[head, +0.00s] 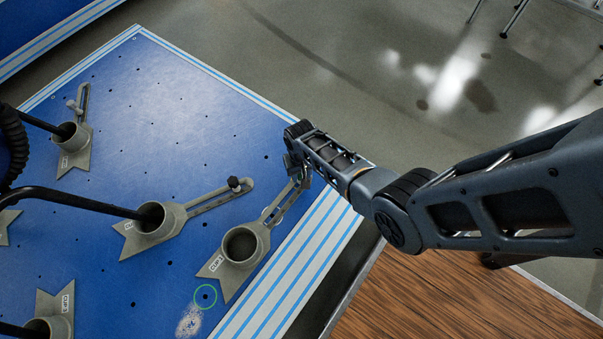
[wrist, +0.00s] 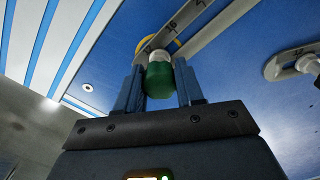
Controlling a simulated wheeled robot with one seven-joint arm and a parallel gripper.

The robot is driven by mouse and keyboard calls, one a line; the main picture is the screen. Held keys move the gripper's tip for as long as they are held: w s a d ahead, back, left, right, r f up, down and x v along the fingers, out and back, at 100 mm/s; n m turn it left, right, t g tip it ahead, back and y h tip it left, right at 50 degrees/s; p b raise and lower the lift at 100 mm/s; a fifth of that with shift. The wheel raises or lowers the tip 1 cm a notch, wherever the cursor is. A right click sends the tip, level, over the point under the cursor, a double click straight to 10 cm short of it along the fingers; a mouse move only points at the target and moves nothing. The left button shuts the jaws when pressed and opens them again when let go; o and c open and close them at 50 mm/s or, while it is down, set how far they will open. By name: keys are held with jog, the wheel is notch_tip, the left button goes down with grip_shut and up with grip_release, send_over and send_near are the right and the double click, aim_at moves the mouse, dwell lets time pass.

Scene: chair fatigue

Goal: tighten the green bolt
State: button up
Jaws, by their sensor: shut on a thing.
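The green bolt (wrist: 158,82) shows in the wrist view between the two blue fingers of my gripper (wrist: 159,86). The gripper is shut on it, one finger on each side. Beyond its green head is a pale collar, at the numbered slotted arm (wrist: 193,27) of a bracket. In the head view my gripper (head: 297,172) is at the far end of the slotted arm of the nearest grey bracket (head: 224,268), by the right edge of the blue board. My gripper hides the bolt there.
The blue board (head: 185,110) holds other grey cup brackets, one with a dark knob (head: 234,183) on its slotted arm. Black curved rods enter cups at the left. A green ring (head: 205,296) marks a board hole. A wooden surface (head: 440,300) lies at lower right.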

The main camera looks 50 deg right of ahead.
jog(key=m, duration=0.4)
jog(key=o, duration=1.1)
jog(key=shift+c, duration=0.2)
jog(key=n, duration=0.3)
jog(key=shift+n+p, duration=0.3)
jog(key=shift+n, duration=0.1)
